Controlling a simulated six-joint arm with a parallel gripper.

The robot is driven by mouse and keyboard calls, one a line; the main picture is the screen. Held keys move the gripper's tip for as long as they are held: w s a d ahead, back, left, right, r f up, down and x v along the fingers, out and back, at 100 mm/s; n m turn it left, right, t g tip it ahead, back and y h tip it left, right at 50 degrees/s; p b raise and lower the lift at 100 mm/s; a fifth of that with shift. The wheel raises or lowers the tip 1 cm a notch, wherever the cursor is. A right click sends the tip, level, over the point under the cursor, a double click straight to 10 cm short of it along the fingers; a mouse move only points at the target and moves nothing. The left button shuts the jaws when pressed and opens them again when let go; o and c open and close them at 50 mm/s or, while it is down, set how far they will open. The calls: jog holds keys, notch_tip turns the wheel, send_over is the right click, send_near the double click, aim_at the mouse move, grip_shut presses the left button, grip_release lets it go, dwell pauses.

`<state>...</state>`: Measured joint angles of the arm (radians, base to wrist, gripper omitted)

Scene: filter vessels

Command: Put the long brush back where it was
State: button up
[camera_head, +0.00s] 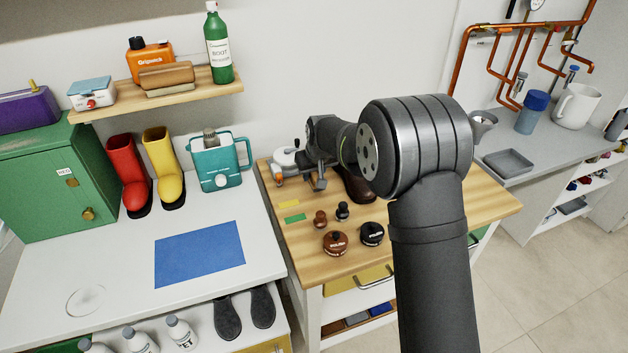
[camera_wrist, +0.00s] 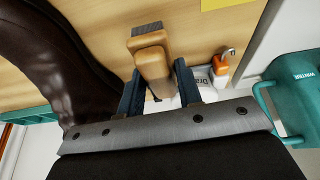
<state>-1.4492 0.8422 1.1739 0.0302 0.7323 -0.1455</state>
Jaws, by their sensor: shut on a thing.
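My gripper (camera_wrist: 157,78) is shut on a wooden brush (camera_wrist: 150,62) with a dark bristle end, in the wrist view. The brush is between the two dark blue fingers, over the wooden tabletop. I cannot tell whether it touches the tabletop. In the head view my gripper (camera_head: 316,168) is over the back of the wooden worktop (camera_head: 330,255), and the brush is mostly hidden there.
A dark brown boot (camera_wrist: 45,50) is beside the gripper. A white container (camera_wrist: 202,78) and an orange item (camera_wrist: 220,66) are close to the fingers. Polish tins (camera_head: 335,242) and small knobbed items stand at the worktop's front. The blue mat (camera_head: 200,254) is clear.

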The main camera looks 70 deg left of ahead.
jog(key=shift+f, duration=1.4)
jog(key=shift+f, duration=0.1)
jog(key=o, duration=0.9)
jog(key=shift+o, duration=0.2)
jog(key=shift+r, duration=0.35)
jog(key=v, duration=1.1)
jog(key=shift+d+r, duration=0.2)
jog(key=shift+r, duration=0.05)
jog(key=shift+w+f, duration=0.1)
jog(key=shift+f, duration=0.05)
